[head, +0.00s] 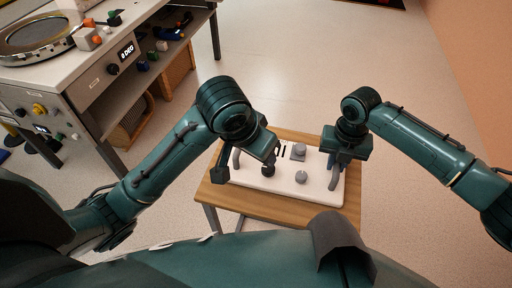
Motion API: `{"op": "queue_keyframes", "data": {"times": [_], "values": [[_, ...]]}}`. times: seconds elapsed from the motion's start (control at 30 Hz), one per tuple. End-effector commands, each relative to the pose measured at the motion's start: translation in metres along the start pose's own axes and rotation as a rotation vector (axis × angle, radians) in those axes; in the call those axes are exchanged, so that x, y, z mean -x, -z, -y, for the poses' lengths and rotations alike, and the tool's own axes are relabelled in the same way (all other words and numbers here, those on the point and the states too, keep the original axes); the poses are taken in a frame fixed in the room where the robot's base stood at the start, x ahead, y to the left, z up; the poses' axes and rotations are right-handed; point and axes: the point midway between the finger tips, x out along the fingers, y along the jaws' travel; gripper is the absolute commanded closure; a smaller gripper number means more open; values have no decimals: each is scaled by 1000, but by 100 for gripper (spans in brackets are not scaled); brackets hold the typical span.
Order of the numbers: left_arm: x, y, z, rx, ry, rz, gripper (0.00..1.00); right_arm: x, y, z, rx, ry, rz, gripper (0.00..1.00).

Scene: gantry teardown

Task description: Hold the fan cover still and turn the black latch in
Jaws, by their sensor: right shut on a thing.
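The fan cover (284,182) is a white, flat slab lying on a small wooden table. It has a grey upright handle at its left end (236,160) and one at its right end (334,178). The black latch (268,170) is a dark knob on the left part of the cover. My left gripper (269,160) is right above the latch and hides part of it; whether its fingers touch the latch or are closed is unclear. My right gripper (336,161) is shut on the right handle of the cover.
Two grey knobs, an upper one (298,152) and a lower one (301,177), stand on the cover between my grippers. Dark slots lie beside the upper knob. The wooden table (290,211) has a bare front strip. A cluttered bench (92,62) stands at the upper left; the floor behind is clear.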

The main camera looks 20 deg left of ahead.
Motion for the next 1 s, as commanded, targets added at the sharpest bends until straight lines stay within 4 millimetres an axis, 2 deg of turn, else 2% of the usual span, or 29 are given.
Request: {"op": "queue_keyframes", "data": {"times": [0.33, 0.37, 0.63, 0.87, 1.0], "values": [[0, 0, 0, 0, -1, -1, 46, 0, 0, 1, -1, 1, 0, 100], [0, 0, 0, 0, -1, -1, 46, 0, 0, 1, -1, 1, 0, 81], [0, 0, 0, -1, -1, 0, 46, 0, 0, 0, 0, 1, 0, 59], [0, 0, 0, -1, -1, 0, 46, 0, 0, 0, 0, 0, 0, 58], [0, 0, 0, -1, -1, 0, 46, 10, 0, 0, 0, -1, 1, 58]]}}
